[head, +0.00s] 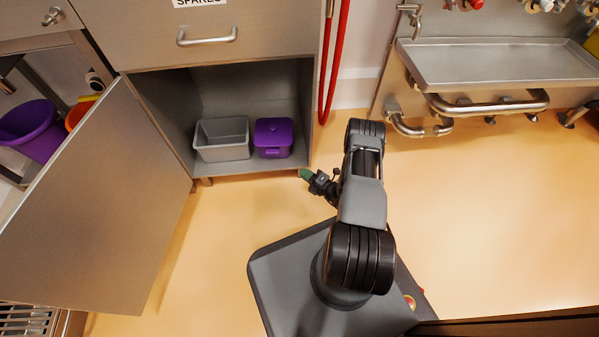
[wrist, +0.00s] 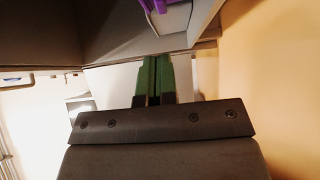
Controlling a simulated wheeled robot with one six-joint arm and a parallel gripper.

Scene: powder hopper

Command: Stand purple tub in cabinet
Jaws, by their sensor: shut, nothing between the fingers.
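The purple tub (head: 273,138) is a small lidded box standing upright on the floor of the open cabinet (head: 247,80), right beside a grey bin. In the wrist view a bit of purple (wrist: 158,5), likely the tub, shows at the top edge. My gripper (head: 305,174) is low in front of the cabinet's lower right edge, apart from the tub. In the wrist view its green fingers (wrist: 154,80) are together with nothing between them. Most of the tub is out of the wrist view.
The grey bin (head: 222,138) stands left in the cabinet. The cabinet door (head: 100,200) is swung wide open to the left. A purple bucket (head: 32,128) is behind the door. A red hose (head: 335,60) hangs right of the cabinet. A steel sink tray (head: 495,62) is at right. Floor at right is clear.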

